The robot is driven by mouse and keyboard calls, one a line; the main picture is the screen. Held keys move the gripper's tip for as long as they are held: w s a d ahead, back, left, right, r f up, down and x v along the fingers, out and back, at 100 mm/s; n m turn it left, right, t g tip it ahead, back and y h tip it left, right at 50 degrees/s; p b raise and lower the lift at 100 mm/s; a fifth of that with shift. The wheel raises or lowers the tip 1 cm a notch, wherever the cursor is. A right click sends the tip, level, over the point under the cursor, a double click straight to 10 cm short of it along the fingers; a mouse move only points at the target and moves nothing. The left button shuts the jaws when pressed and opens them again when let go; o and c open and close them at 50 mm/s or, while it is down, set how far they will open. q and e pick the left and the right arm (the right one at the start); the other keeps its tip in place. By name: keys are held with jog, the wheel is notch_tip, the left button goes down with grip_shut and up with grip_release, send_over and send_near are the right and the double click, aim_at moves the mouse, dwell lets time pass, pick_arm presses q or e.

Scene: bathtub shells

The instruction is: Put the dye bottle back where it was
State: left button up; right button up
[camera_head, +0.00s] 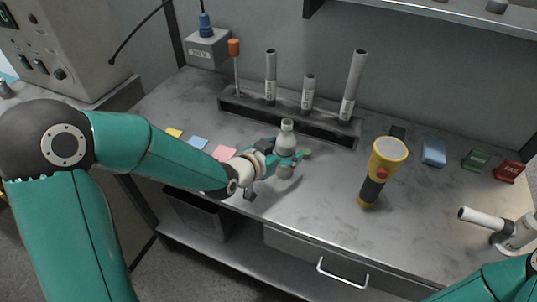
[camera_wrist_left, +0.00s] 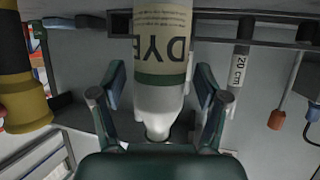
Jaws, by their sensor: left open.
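The dye bottle (camera_head: 287,139) is pale, with a narrow neck, and looks upright over the front middle of the bench. In the left wrist view the bottle (camera_wrist_left: 160,98) appears upside down, with a cream label reading DYE and a green band. My left gripper (camera_head: 284,162) is open, with one finger on each side of the bottle. In the wrist view gaps show between fingers and bottle. The gripper hides part of the bottle's lower body, and I cannot tell whether its base touches the bench. My right gripper is not in view.
Yellow, blue (camera_head: 198,143) and pink (camera_head: 224,153) notes lie left of the gripper. A dark rack (camera_head: 290,124) with upright tubes stands behind the bottle. A yellow flashlight (camera_head: 387,160) stands to the right. Blue, green and red items (camera_head: 510,171) sit at far right.

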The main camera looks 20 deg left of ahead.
pick_arm(q)
jog(key=b+v, duration=0.2)
jog(key=v, duration=1)
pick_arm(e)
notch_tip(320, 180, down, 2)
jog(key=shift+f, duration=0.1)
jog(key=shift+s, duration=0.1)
